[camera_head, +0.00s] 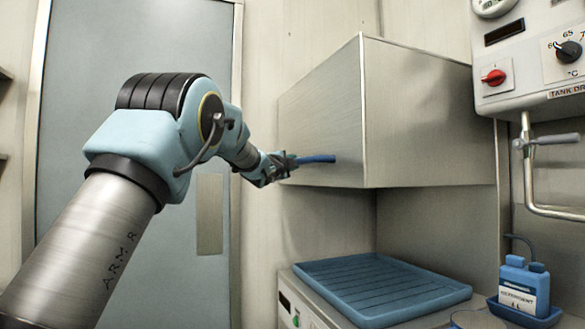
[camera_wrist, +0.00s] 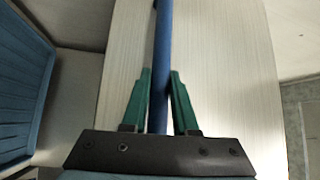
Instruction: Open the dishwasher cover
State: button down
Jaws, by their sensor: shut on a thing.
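The dishwasher cover (camera_head: 420,115) is a boxy brushed-steel hood in the head view. Its lower edge stands well above the counter, with an open gap beneath. A blue bar handle (camera_head: 318,159) sticks out near the lower edge of its left face. My gripper (camera_head: 280,168) is at the handle, its far side partly hidden by my arm. In the wrist view, the green fingers of my gripper (camera_wrist: 159,78) lie on both sides of the blue handle (camera_wrist: 164,35) and are shut on it. The pale steel face of the cover (camera_wrist: 225,65) fills the background.
A blue ribbed rack (camera_head: 380,285) lies on the steel counter below the cover. A blue detergent bottle (camera_head: 524,285) stands in a tray at right. A control box (camera_head: 530,75) with a red knob and a pipe are on the right wall. A grey-blue door is behind my arm.

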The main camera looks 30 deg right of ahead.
jog(key=shift+f, duration=0.2)
jog(key=c, duration=0.7)
grip_release()
jog(key=b+v, duration=0.4)
jog(key=v, duration=0.6)
jog(key=shift+s+a+b, duration=0.2)
jog(key=shift+a+b, duration=0.15)
jog(key=shift+b, duration=0.05)
